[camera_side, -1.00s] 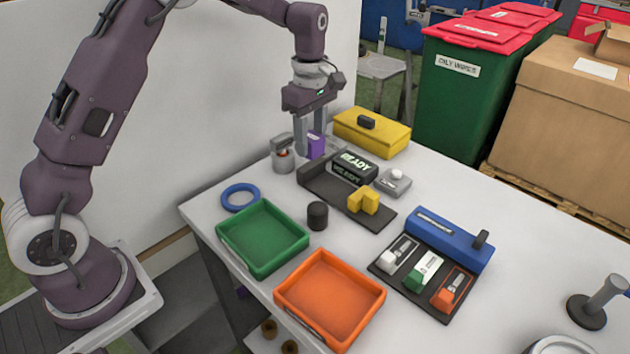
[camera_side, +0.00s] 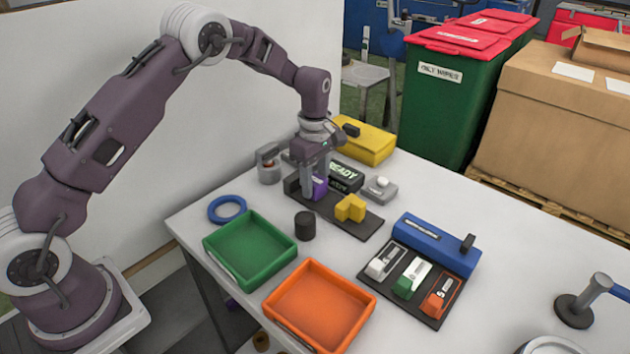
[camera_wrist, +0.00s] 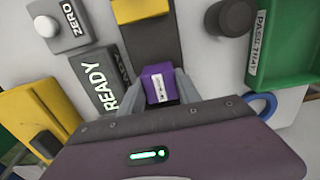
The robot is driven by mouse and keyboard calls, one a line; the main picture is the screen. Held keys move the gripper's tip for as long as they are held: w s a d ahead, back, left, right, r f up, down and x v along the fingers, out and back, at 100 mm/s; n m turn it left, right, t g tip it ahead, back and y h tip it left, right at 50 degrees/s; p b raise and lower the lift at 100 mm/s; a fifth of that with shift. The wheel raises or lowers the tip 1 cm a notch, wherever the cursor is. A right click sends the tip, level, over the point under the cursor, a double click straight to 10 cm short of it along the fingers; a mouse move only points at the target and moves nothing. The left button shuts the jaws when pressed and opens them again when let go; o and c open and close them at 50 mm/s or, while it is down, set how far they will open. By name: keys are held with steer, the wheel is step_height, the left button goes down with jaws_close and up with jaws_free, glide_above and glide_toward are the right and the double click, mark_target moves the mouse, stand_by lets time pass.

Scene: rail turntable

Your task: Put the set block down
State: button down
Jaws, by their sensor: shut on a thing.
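A purple block (camera_side: 319,187) with a white label is between the fingers of my gripper (camera_side: 318,186); the purple block also shows in the wrist view (camera_wrist: 158,84). My gripper is shut on it. The block is at the left part of a dark strip-shaped plate (camera_side: 362,226), beside the black READY box (camera_side: 346,176). I cannot tell whether the block touches the plate. A yellow block (camera_side: 350,208) sits on the same plate, to the right of my gripper. My fingers partly hide the purple block in the side view.
A dark cylinder (camera_side: 305,225) stands in front of the plate. Green (camera_side: 250,270) and orange (camera_side: 320,335) trays lie nearer the front. A grey ZERO button box (camera_side: 381,188) and a yellow case (camera_side: 366,142) stand behind. A grey metal fixture (camera_side: 268,165) is to the left.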

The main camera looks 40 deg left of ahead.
mark_target(315, 179)
steer(key=c, duration=0.8)
jaws_free()
steer(key=shift+f, duration=0.1)
steer(key=shift+c, duration=0.2)
step_height(315, 179, up, 12)
steer(key=shift+r, duration=0.2)
steer(key=s+d+r+m+t, duration=0.25)
steer(key=s+r+m, duration=0.65)
steer(key=s+r, duration=0.75)
steer(key=s+f+m+t, duration=0.1)
steer(key=s+f+m, duration=0.2)
steer(key=s, duration=0.6)
steer(key=s+f+m+t, duration=0.2)
steer(key=s+m, duration=0.4)
steer(key=s, duration=0.4)
steer(key=shift+d+f, duration=0.15)
steer(key=shift+f, duration=0.35)
